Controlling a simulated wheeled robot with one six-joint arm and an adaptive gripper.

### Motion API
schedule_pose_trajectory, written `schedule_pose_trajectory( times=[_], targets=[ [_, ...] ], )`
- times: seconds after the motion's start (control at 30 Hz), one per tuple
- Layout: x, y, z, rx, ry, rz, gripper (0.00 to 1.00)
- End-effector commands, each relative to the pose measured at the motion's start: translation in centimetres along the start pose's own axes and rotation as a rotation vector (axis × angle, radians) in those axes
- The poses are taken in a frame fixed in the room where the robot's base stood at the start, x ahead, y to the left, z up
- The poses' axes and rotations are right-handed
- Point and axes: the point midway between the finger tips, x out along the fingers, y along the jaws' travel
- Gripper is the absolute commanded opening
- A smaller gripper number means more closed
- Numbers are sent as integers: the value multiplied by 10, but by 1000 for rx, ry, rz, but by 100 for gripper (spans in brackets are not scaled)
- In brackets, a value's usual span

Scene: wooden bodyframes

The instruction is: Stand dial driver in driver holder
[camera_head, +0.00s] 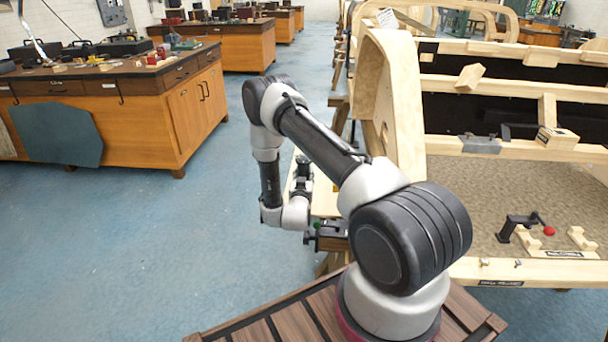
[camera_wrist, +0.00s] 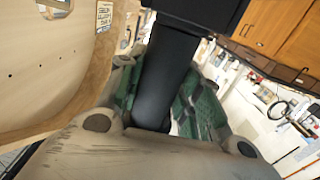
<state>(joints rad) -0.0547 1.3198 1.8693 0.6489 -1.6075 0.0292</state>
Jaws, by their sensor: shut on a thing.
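My gripper (camera_wrist: 160,92) shows in the wrist view with its green-padded fingers shut on a long black bar-like thing, which looks like the dial driver (camera_wrist: 163,65). The bar runs up from between the pads to a wide dark block at the top edge. Its lower end is hidden behind the gripper body. In the head view my gripper (camera_head: 303,172) is small and dark beyond my wrist, over a narrow pale bench, and what it holds cannot be made out. I cannot identify the driver holder with certainty in either view.
A black clamp-like fixture (camera_head: 328,236) sits just below my wrist. A curved wooden bodyframe (camera_head: 398,95) stands to the right. A black bracket (camera_head: 512,228) and a red ball (camera_head: 549,231) are at lower right. A wooden cabinet bench (camera_head: 140,125) stands left; the blue floor between is clear.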

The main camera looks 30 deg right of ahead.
Motion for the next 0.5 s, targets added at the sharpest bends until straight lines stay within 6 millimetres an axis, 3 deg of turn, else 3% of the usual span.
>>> schedule_pose_trajectory(
  times=[0.47, 0.5],
  targets=[
    [1, 0, 3, 1, 4, 0, 4],
    [1, 0, 3, 1, 3, 0, 42]
  ],
)
